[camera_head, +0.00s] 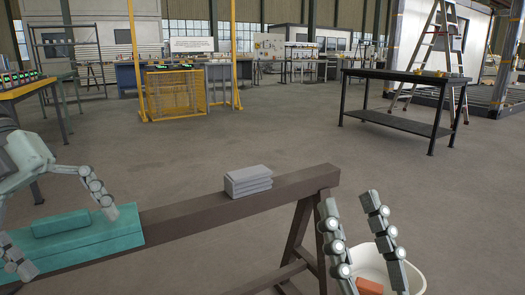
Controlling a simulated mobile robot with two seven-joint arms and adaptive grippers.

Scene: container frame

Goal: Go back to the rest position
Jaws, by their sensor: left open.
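My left gripper (66,239) comes in from the left with its two fingers spread wide. It is open over a teal stack (90,236) that lies on a brown beam (205,214); a smaller teal block (62,222) sits on top of the stack, between the fingers in the picture. I cannot tell whether the fingers touch the stack. My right gripper (348,201) stands at the lower right with its fingers pointing up and apart. It is open, with nothing seen held between them.
A grey stack of flat pieces (248,181) lies on the beam, which rests on a trestle (300,235). A white bucket (413,272) with an orange block (370,286) stands behind my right fingers. A black table (405,76) stands further back; the floor between is clear.

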